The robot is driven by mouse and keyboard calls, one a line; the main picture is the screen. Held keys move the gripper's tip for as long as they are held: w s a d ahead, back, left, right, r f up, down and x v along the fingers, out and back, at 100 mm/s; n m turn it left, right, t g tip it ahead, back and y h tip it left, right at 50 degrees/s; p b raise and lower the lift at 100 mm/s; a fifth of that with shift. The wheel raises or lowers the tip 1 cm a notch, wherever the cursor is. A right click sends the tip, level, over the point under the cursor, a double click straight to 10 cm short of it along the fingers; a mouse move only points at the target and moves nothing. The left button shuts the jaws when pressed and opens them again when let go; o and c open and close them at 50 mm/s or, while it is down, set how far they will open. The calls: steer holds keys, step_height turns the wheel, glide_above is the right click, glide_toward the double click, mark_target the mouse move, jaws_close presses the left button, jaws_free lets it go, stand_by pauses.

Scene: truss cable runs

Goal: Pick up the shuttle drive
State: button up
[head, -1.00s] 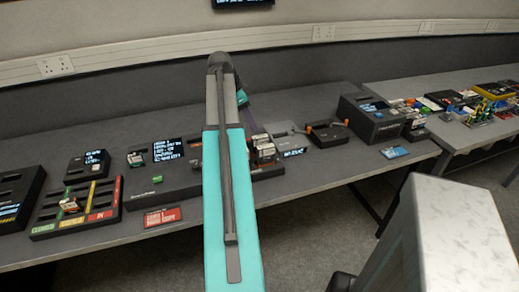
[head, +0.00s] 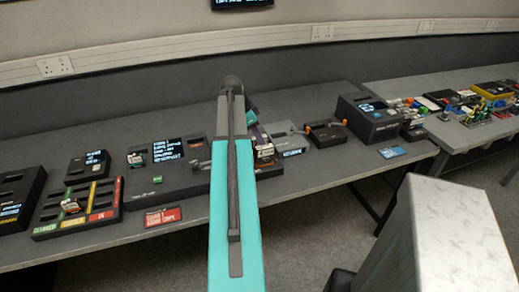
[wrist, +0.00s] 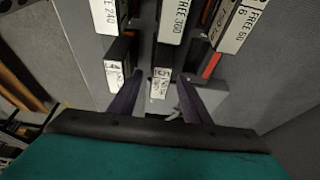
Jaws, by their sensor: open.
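My gripper (wrist: 160,80) is open in the wrist view, with its two purple fingers apart. A black drive with a white label marked 5 (wrist: 160,82) stands between the fingertips; no grip on it shows. A similar drive marked 4 (wrist: 115,75) is just left of the left finger. Farther drives carry labels reading FREE 240 (wrist: 103,15), FREE 300 (wrist: 173,22) and FREE 60 (wrist: 238,25). I cannot tell which one is the shuttle drive. In the head view my arm hides most of the gripper and part of the drive group (head: 264,152).
The long grey table (head: 100,240) carries a tray with coloured lanes (head: 103,200), a dark console with a screen (head: 167,150) and a black box (head: 370,118). A red sign (head: 162,216) lies at the front edge. A pale block (head: 455,240) stands at front right.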

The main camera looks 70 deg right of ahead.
steer(key=shift+f, duration=0.1)
stand_by(0.3)
steer(key=shift+p+x, duration=0.85)
steer(key=shift+x, duration=1.7)
steer(key=shift+c, duration=0.2)
jaws_close()
